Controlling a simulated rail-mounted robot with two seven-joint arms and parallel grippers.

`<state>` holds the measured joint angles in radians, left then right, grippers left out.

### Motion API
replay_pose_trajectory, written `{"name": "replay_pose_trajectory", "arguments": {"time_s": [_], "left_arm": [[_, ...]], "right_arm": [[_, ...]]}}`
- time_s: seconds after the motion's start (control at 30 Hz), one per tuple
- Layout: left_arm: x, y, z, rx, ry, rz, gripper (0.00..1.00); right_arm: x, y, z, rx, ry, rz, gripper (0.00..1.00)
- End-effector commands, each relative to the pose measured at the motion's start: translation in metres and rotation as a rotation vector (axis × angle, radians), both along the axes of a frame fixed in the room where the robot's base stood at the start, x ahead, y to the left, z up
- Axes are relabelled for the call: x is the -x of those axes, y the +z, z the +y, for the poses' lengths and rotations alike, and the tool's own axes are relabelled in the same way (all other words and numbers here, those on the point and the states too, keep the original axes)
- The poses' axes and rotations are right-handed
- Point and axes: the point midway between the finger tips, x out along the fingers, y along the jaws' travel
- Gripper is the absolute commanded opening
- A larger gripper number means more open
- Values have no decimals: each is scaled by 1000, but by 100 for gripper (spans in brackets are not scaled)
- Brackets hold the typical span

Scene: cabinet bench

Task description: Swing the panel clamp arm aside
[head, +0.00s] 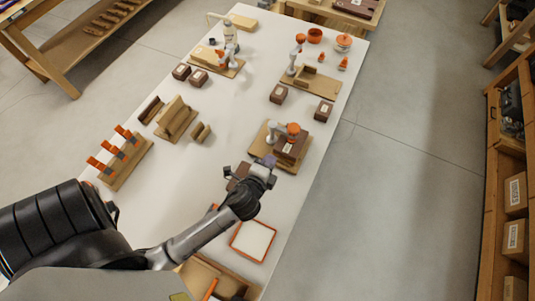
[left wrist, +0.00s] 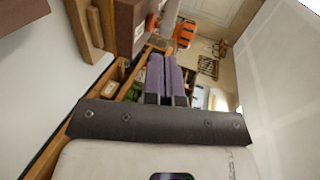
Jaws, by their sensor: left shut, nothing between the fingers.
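My left gripper (head: 269,160) is shut and empty, beside the near right fixture. Its purple fingers (left wrist: 168,78) are together in the left wrist view. This fixture has a wooden base (head: 261,142), a dark brown block (head: 291,148) and a clamp with a grey part (head: 271,131) and an orange part (head: 293,129). The orange part lies over the block's far end. In the left wrist view, the brown block (left wrist: 130,25) and orange part (left wrist: 184,34) show beyond the fingers; contact cannot be told. My right gripper is in neither view.
Two more fixtures with grey arms stand farther back, at left (head: 229,62) and right (head: 314,80). An orange-clip rack (head: 125,160) stands at the left edge. A white orange-rimmed tray (head: 252,241) lies near my arm. The table middle (head: 235,115) is clear.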

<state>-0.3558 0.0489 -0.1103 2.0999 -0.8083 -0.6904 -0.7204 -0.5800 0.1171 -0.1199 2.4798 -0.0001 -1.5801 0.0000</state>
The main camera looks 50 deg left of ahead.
Motion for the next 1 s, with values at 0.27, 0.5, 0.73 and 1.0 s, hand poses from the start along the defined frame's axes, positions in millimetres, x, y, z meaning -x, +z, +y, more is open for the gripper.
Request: {"name": "replay_pose_trajectory", "arguments": {"time_s": [0.27, 0.5, 0.73, 1.0], "left_arm": [[-48, -16, 20, -1, 1, -2, 0], [-77, -18, 31, 1, 0, -1, 0], [-90, -19, 37, 0, 0, 0, 0], [-92, -19, 38, 0, 0, 1, 0]], "right_arm": [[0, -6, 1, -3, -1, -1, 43], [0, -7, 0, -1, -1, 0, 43], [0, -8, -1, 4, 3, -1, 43], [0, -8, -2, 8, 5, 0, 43]]}}
